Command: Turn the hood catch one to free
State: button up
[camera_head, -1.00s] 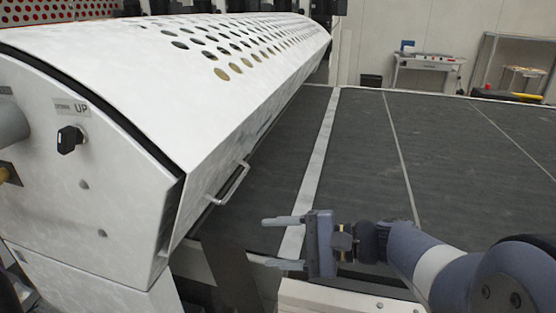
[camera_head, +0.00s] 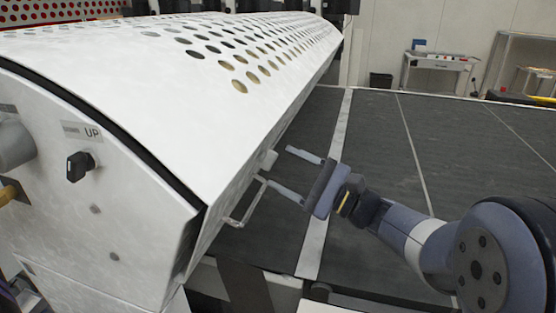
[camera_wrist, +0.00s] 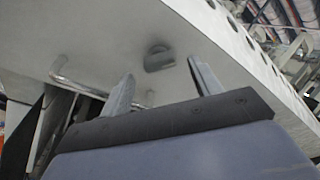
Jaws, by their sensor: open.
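The white perforated hood (camera_head: 200,110) fills the left of the head view. A small pale catch (camera_head: 268,159) sits on its front face. In the wrist view the catch (camera_wrist: 158,58) is a grey rounded piece ahead of my fingers, roughly centred between them. My gripper (camera_head: 281,168) is open and empty, its fingers pointing at the front face with the catch beyond the gap. It also shows in the wrist view (camera_wrist: 160,72). The fingers appear apart from the catch. Its exact turn position is too small to tell.
A bar handle (camera_head: 245,207) juts from the hood's front face just beside the lower finger. A black knob (camera_head: 78,166) marked UP is on the end panel. The dark belt bed (camera_head: 375,150) lies clear to the right. A bench (camera_head: 438,62) stands far back.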

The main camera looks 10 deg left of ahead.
aim_at(269, 160)
jog(key=shift+x, duration=1.4)
jog(key=shift+c, duration=0.2)
jog(key=c, duration=1)
jog(key=shift+o, duration=0.2)
jog(key=shift+p, duration=0.45)
jog(key=m+g+p, duration=0.1)
jog(key=m+p, duration=0.3)
jog(key=m+g+p, duration=0.2)
jog(key=m+p, duration=0.1)
jog(key=p, duration=0.1)
jog(key=shift+w+r+m, duration=0.1)
jog(key=shift+m, duration=0.3)
